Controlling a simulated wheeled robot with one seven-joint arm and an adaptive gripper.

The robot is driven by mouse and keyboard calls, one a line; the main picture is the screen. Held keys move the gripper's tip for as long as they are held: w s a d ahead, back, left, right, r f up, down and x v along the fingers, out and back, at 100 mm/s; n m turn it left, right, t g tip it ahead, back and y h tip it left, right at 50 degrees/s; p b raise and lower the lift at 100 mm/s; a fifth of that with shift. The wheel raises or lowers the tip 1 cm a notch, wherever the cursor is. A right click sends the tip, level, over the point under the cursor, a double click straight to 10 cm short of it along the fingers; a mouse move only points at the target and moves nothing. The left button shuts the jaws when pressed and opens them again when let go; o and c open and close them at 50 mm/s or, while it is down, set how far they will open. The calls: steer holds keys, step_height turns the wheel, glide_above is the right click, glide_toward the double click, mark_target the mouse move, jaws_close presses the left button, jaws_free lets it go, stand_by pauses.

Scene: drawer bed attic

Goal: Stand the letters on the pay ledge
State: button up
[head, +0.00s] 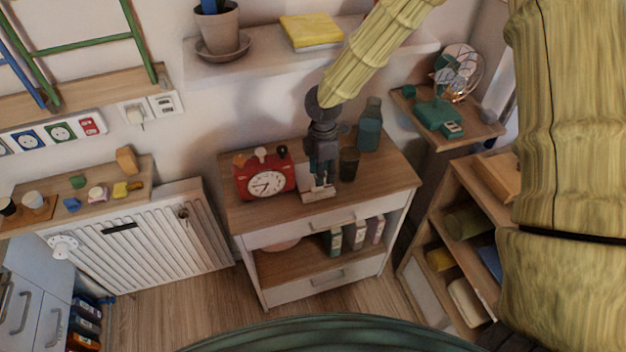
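My gripper (321,180) points down over the top of the wooden cabinet (365,199), just right of the red clock. A pale, flat thing (318,195) that may be the letters is at its fingertips, close to the cabinet top. The fingers partly cover it, and I cannot tell whether they are shut on it or only beside it. I cannot tell for sure which surface is the pay ledge. A white wall shelf (270,60) runs behind and above the cabinet, and a wooden ledge (140,180) sits over the radiator at left.
The red clock (266,184) stands close left of my gripper. A dark cup (349,164) and a blue-green bottle (370,125) stand close right. The wall shelf holds a potted plant (217,28) and a yellow folded thing (311,31). The cabinet's front right top is clear.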

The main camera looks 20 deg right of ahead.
mark_target(312, 178)
steer(key=shift+w+f+p, duration=0.2)
steer(key=shift+f+p, duration=0.15)
steer(key=shift+f, duration=0.7)
steer(key=shift+w+f+p, duration=0.15)
steer(key=shift+f+p, duration=0.2)
steer(key=shift+f, duration=1.6)
jaws_close()
